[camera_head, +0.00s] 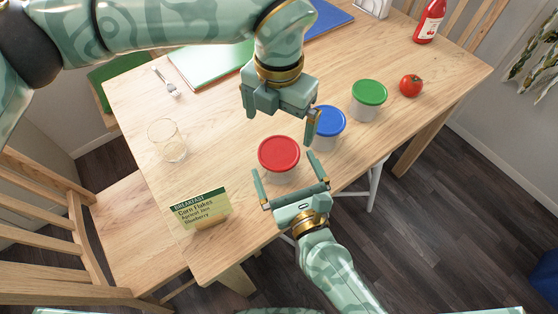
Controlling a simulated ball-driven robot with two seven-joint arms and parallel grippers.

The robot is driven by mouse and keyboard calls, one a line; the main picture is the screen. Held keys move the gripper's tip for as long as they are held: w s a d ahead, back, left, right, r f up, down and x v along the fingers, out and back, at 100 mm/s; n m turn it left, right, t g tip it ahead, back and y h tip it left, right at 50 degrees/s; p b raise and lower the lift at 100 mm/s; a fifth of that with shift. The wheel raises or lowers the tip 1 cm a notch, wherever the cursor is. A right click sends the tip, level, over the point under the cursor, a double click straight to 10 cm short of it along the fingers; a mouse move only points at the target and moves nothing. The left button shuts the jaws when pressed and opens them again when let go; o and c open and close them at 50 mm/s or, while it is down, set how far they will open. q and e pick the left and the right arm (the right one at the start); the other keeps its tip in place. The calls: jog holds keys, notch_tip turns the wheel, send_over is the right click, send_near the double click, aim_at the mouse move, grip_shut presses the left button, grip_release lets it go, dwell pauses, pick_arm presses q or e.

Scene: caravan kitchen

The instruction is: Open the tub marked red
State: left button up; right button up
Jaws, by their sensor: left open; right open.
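The tub with the red lid (279,153) stands upright on the wooden table, with its lid on. A tub with a blue lid (329,121) and a tub with a green lid (369,93) stand in a row behind it to the right, both lidded. My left gripper (281,127) is open and empty above the red tub's far side, its fingers pointing down. My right gripper (283,164) is open at the red tub's near side, its fingers reaching toward the tub's two sides. I cannot tell whether they touch it.
A glass (167,141) and a menu card (200,207) stand left on the table (225,265). A fork (166,82) lies at the far left. A tomato (411,85) and a ketchup bottle (429,22) are at the far right. A chair (60,225) is at left.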

aim_at(280, 158)
jog(key=shift+x, duration=1.85)
jog(key=c, duration=1)
jog(key=o, duration=1)
